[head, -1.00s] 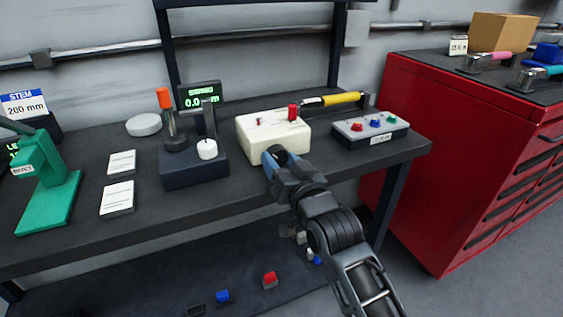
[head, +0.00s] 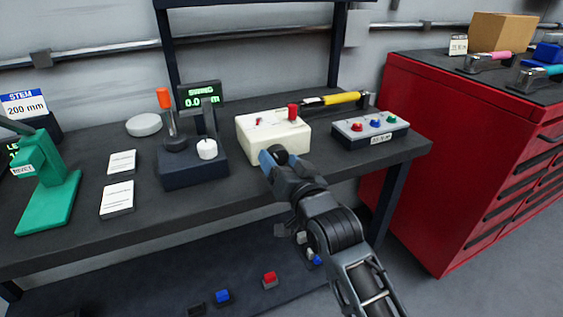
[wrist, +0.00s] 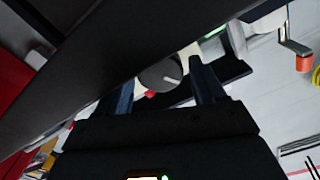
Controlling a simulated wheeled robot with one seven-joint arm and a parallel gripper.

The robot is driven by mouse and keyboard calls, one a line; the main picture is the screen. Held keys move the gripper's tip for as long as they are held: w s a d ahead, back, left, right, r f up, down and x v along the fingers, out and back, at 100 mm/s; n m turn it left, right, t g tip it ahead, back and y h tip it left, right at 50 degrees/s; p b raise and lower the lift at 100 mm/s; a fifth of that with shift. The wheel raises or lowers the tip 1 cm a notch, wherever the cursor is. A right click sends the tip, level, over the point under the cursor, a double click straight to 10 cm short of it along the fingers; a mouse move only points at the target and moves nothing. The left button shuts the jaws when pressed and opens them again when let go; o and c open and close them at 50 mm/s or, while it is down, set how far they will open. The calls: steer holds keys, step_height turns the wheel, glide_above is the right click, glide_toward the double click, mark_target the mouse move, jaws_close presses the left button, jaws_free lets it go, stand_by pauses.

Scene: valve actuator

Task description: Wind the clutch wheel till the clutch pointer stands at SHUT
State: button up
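The cream box (head: 272,138) stands near the front edge of the bench, with small red parts on top. A dark round knob with a white mark (wrist: 160,75), which looks like the clutch wheel, shows between my two fingers in the wrist view. My gripper (head: 276,157) is at the front of the cream box in the head view. In the wrist view my gripper (wrist: 164,85) is open, one finger on each side of the knob, with gaps visible. Contact cannot be told. The clutch pointer's reading and any SHUT mark are too small to read.
A dark gauge stand with a green display (head: 201,95) is left of the cream box. A grey button box (head: 370,130) is to the right. A green press (head: 45,190) is at far left. The red cabinet (head: 440,160) stands beside the bench. Small blocks lie on the lower shelf.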

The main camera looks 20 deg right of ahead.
steer(key=shift+o, duration=0.8)
steer(key=s, duration=0.8)
